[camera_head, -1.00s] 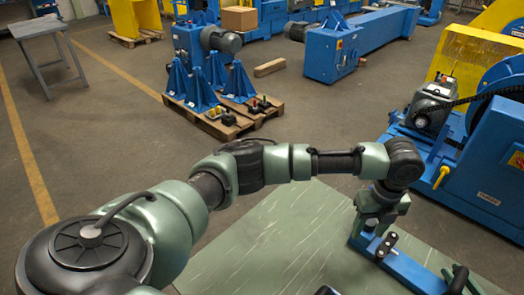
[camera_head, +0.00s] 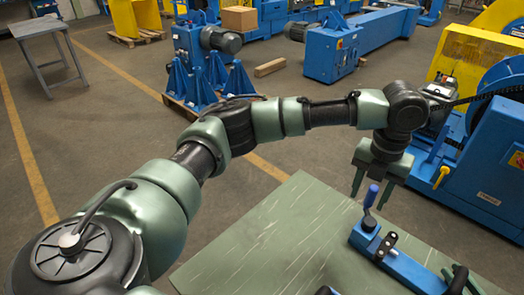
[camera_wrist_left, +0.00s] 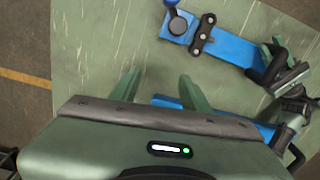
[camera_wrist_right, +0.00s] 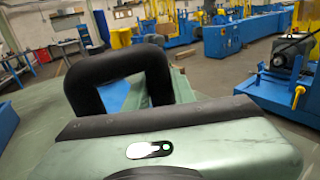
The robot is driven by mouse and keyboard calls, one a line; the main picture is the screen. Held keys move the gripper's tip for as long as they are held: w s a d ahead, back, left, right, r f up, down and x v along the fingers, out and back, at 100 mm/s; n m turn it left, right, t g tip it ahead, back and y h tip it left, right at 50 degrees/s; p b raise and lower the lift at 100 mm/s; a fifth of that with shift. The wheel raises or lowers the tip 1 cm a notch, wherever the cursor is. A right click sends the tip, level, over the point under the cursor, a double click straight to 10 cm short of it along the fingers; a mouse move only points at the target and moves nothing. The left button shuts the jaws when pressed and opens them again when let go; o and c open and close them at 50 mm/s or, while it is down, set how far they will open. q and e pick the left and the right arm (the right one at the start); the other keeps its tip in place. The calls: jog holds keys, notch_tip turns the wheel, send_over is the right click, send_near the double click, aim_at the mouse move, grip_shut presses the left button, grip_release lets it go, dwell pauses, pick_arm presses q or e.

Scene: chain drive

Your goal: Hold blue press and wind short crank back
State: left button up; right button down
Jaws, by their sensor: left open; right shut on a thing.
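The blue press (camera_head: 402,270) is a long blue bar on the green table, at lower right in the head view. It also shows at the top right of the left wrist view (camera_wrist_left: 236,48). The short crank (camera_head: 370,197) stands up at its far end with a blue grip. A black link piece (camera_head: 386,246) lies across the bar.
A second blue bar (camera_wrist_left: 165,101) with a black handle (camera_wrist_left: 292,150) lies partly hidden under my left gripper. The green table (camera_head: 270,245) is clear left of the press. A blue machine (camera_head: 490,160) with a yellow guard stands beyond the table at right.

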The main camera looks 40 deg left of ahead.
pick_arm(q)
jog(key=w+a+f+n+t, duration=0.1)
jog(key=w+a+f+n, duration=0.3)
jog(key=a, duration=0.3)
jog(key=w+a+f+n, duration=0.2)
jog(key=a+f+n, duration=0.3)
jog(key=a+n, duration=0.15)
jog(key=s+a+f+n+y, duration=0.1)
jog(key=s+a+f+n, duration=0.1)
jog(key=a+f, duration=0.4)
jog(key=s+a+f+n+t+y, duration=0.1)
jog(key=a+f, duration=0.6)
jog(key=a, duration=0.8)
jog(key=shift+s+a+f+n, duration=0.2)
jog(key=shift+s+n, duration=0.35)
jog(key=shift+s, duration=0.25)
